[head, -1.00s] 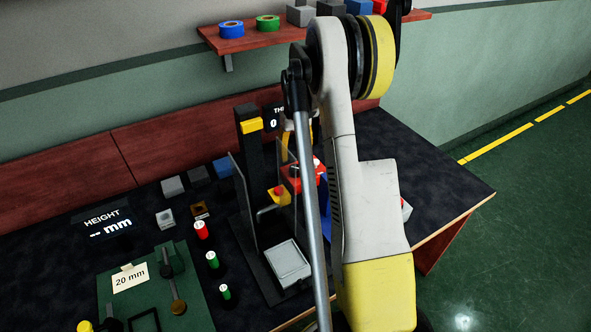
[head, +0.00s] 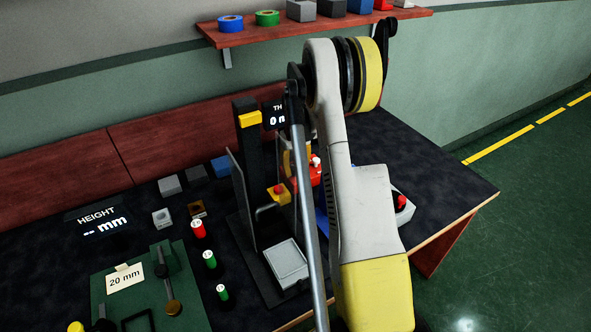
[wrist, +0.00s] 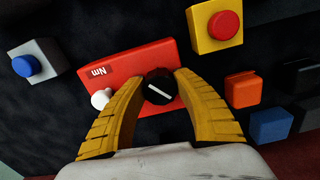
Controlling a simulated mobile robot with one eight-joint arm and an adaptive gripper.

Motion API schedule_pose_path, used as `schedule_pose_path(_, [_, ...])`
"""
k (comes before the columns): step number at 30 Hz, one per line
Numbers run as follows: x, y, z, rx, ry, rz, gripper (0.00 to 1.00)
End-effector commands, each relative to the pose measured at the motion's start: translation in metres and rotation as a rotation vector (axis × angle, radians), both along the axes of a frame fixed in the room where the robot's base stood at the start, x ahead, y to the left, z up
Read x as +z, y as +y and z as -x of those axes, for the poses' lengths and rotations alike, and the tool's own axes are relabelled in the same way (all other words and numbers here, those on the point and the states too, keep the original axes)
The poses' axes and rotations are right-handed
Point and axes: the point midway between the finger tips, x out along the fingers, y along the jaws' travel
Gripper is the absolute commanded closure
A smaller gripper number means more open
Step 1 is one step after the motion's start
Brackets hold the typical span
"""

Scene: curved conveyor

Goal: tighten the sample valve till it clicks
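A red block (wrist: 125,75) with an "Nm" label carries a round black knob (wrist: 159,87) with a white line, which looks like the sample valve. My gripper (wrist: 160,80) has its two yellow fingers on either side of this knob, their tips against its sides. The white line slants down to the right. A white peg (wrist: 101,98) stands beside the left finger. In the head view, the red block (head: 314,176) shows partly behind my arm, and my gripper is hidden there.
A yellow box with a red button (wrist: 216,25) and a grey box with a blue button (wrist: 35,61) are near the block. An orange block (wrist: 242,89) and a blue block (wrist: 271,126) lie right. An upright stand (head: 248,150) is left of my arm.

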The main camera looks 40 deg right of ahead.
Motion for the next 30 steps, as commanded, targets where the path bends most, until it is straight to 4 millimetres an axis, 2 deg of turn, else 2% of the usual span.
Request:
schedule_pose_path(8, [-0.0001, 0.0002, 0.0003, -0.035, 0.001, 0.000, 0.95])
schedule_pose_path(18, [-0.0003, 0.0006, 0.0002, -0.338, 0.001, -0.001, 0.95])
schedule_pose_path(27, [-0.0006, 0.0006, 0.0002, -0.351, 0.002, -0.001, 0.95])
schedule_pose_path(28, [-0.0006, 0.0006, 0.0003, -0.351, 0.002, -0.001, 0.56])
schedule_pose_path(29, [-0.0006, 0.0006, 0.0003, -0.351, 0.002, -0.001, 0.47])
schedule_pose_path(30, [-0.0005, 0.0006, 0.0002, -0.350, 0.001, -0.001, 0.42])
